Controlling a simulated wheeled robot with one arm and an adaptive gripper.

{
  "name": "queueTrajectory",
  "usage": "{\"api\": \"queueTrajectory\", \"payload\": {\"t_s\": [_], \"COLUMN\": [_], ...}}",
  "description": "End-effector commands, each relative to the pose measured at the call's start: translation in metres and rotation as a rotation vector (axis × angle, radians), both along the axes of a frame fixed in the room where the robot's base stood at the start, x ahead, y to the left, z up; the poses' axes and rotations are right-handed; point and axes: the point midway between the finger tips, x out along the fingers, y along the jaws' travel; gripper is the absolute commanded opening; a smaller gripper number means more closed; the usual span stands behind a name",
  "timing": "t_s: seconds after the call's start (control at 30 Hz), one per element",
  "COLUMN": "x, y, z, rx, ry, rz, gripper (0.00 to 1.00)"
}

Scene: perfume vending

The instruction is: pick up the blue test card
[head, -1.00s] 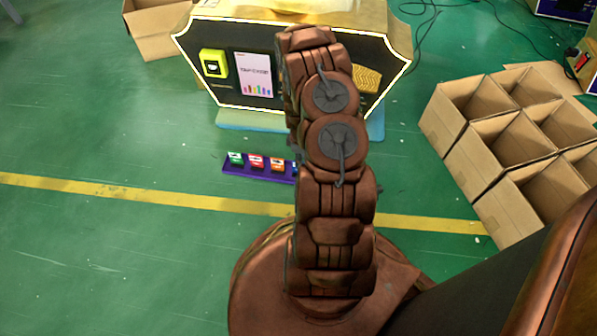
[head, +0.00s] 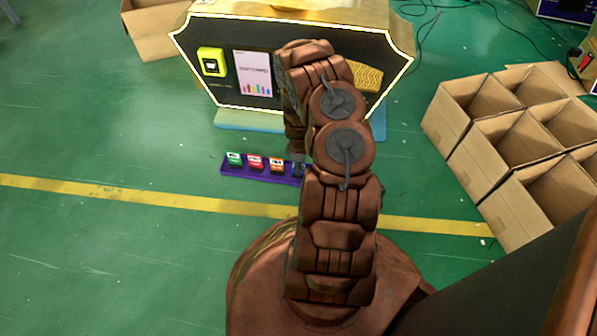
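A purple holder (head: 240,172) stands on the floor in front of the vending machine. A green card (head: 234,159), a red card (head: 256,162) and an orange card (head: 277,164) stand in it in a row. I cannot make out the blue test card; the holder's right end is covered by my arm and gripper.
The black and gold vending machine (head: 310,85) stands behind the holder, with a yellow panel (head: 211,62) and a poster (head: 252,74). Open cardboard boxes (head: 520,150) stand at the right, another (head: 150,28) at the top left. The green floor left of the holder is clear.

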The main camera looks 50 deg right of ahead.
Motion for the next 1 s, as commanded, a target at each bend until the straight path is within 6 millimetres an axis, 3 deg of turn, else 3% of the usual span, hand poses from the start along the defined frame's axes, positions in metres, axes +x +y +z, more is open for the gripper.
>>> {"api": "queueTrajectory", "payload": {"t_s": [0.23,0.77,1.0], "x": [0.0,0.0,0.001], "y": [0.0,0.0,0.0], "z": [0.0,0.003,0.032], "rx": [0.0,0.0,0.0], "ry": [0.0,0.0,-0.001], "rz": [0.0,0.0,0.0], "gripper": [0.0,0.0,0.0]}}
